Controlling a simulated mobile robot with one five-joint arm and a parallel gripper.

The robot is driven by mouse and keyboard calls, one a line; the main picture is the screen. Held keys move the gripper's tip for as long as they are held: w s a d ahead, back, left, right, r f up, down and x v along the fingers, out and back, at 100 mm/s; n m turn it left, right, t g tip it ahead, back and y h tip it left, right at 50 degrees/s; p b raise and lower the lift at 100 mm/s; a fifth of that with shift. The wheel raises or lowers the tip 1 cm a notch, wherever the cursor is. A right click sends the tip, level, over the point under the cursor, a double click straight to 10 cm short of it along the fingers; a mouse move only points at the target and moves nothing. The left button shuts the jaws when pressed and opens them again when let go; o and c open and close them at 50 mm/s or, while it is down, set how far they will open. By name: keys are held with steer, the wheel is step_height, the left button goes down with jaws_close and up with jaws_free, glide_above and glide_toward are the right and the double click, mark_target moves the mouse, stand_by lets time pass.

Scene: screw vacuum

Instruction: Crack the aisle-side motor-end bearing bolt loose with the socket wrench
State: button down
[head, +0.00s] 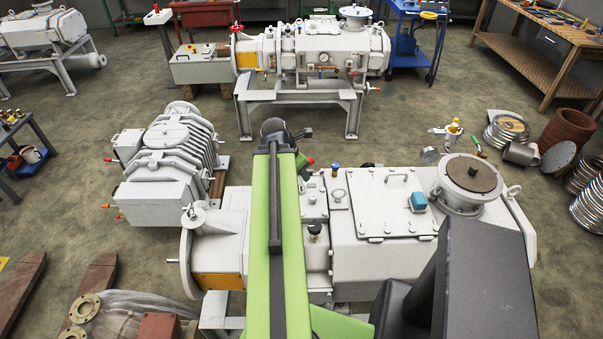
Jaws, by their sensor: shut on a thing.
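My green arm (264,220) reaches up the middle of the view, over a large light-grey screw vacuum pump (375,250). Its far end is a dark joint (274,129) beyond the pump's near side. The socket wrench cannot be made out. The pump's left housing (215,238) has an orange panel (218,281) low on its side. The aisle-side motor-end bearing bolt cannot be picked out; the arm hides part of the pump between the housing and the lidded body.
A ribbed grey unit (175,160) stands left of the pump. Another pump (320,55) on a frame stands behind. Wooden beams (90,285) lie at lower left. Floor (400,130) between the pumps is mostly clear.

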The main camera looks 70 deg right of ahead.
steer(key=shift+r, duration=0.1)
steer(key=shift+r+p, duration=1.45)
steer(key=shift+p, duration=0.05)
